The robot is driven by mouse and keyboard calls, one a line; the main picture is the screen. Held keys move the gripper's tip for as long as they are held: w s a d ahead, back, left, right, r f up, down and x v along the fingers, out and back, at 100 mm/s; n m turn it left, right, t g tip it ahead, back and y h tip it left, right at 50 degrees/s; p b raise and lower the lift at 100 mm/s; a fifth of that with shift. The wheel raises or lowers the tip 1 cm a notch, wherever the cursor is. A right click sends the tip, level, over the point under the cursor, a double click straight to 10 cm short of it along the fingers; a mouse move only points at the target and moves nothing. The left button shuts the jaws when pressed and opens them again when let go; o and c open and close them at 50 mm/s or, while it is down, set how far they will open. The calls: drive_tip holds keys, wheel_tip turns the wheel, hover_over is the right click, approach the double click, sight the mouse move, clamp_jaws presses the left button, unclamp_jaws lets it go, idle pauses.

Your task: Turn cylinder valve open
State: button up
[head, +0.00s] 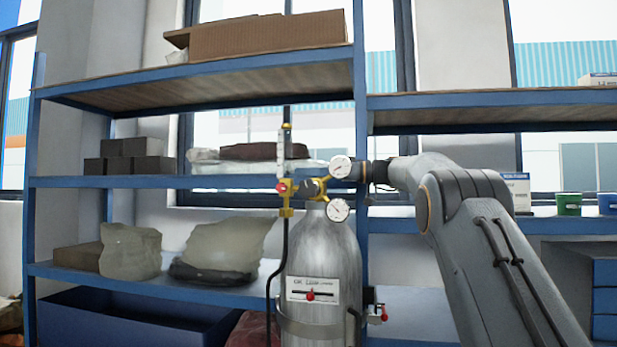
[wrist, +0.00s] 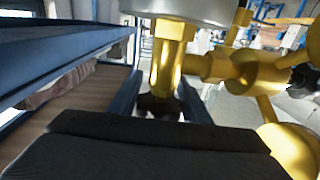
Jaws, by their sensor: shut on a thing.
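The grey gas cylinder (head: 322,255) stands upright in front of the blue shelving, with a white label on its body. The brass cylinder valve and regulator (head: 313,188) sit on its top, with two round white gauges (head: 338,210) and a small red knob (head: 282,187) at the left. My gripper (head: 368,172) reaches in from the right at valve height, partly hidden behind the upper gauge. In the wrist view my gripper's dark fingers (wrist: 160,104) are closed about a dark part of the valve below a brass stem (wrist: 170,60). The exact contact is hard to see.
Blue shelves (head: 200,182) stand close behind the cylinder, holding a cardboard box (head: 265,36), dark blocks and wrapped lumps. A black hose (head: 272,280) hangs left of the cylinder. Green and blue cups (head: 568,204) stand on the right shelf. A shelf post (head: 361,110) rises close behind my gripper.

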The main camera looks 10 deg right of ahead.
drive_tip(key=shift+s+r+n+g+p, duration=0.1)
drive_tip(key=shift+r+n+g+p, duration=0.15)
drive_tip(key=shift+n+g+p, duration=0.25)
drive_tip(key=shift+s+g+p, duration=0.1)
drive_tip(key=shift+g+p, duration=0.2)
drive_tip(key=shift+g, duration=0.1)
drive_tip(key=shift+f, duration=0.1)
drive_tip(key=o, duration=1)
drive_tip(key=shift+f, duration=0.1)
drive_tip(key=shift+o, duration=0.2)
drive_tip(key=shift+b+v, duration=0.6)
drive_tip(key=shift+v, duration=3.35)
drive_tip(key=shift+f, duration=0.15)
